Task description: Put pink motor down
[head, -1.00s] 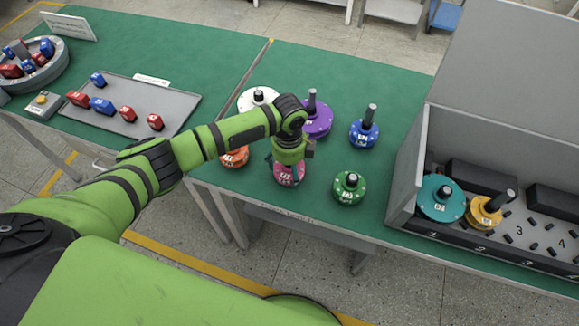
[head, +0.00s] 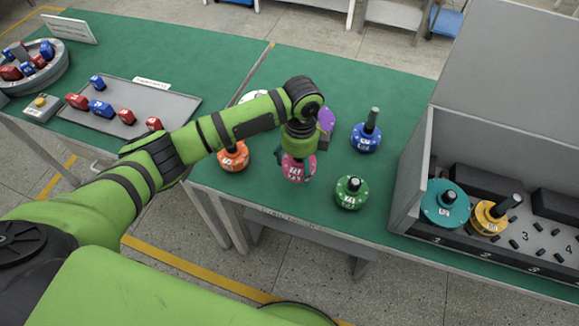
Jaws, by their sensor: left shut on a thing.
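The pink motor (head: 297,170) is at the front part of the green table, between the orange and the green motors. My left gripper (head: 300,152) is over it, pointing down, and is shut on it. The gripper and wrist hide the motor's upper part and shaft. I cannot tell whether the motor's underside touches the table. My right gripper is not in view.
Around it stand an orange motor (head: 233,157), a green motor (head: 350,192), a blue motor (head: 366,137), and partly hidden purple (head: 326,120) and white (head: 256,96) motors. A grey case (head: 408,190) at right holds teal (head: 444,204) and yellow (head: 490,217) motors.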

